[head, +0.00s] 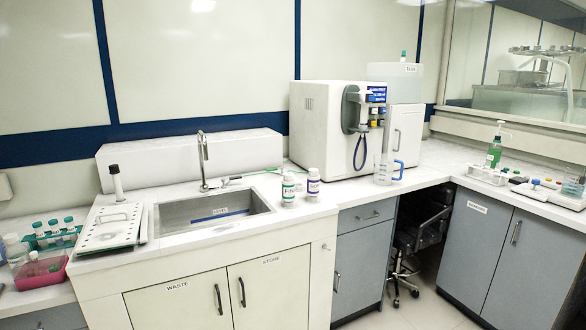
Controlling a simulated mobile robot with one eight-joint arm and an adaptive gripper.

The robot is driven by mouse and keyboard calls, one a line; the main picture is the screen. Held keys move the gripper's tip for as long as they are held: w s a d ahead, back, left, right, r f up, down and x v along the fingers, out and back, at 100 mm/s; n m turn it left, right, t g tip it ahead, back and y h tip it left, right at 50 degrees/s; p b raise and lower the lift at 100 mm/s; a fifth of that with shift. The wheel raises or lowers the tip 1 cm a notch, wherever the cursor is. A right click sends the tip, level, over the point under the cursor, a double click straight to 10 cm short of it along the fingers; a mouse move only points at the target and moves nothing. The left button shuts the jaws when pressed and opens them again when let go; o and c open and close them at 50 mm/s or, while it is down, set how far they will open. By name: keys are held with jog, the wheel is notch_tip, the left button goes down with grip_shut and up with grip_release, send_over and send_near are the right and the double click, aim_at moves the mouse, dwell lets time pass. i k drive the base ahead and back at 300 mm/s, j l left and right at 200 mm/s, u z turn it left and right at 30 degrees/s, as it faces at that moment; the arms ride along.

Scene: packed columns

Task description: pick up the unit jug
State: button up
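A clear jug (383,171) with a blue handle (398,170) stands upright on the white counter in the head view. It is in front of the white lab machine (335,128), with its handle towards the right. Nothing touches it that I can see. No part of my gripper shows in this view.
Two white bottles (313,182) stand between the jug and the sink (215,210) with its tall tap (204,160). A pink tray (40,270) and a tube rack (55,236) are at far left. A dark chair (418,230) sits under the counter. The counter right of the jug is clear.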

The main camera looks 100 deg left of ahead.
aim_at(383, 164)
jog(key=u, duration=2.85)
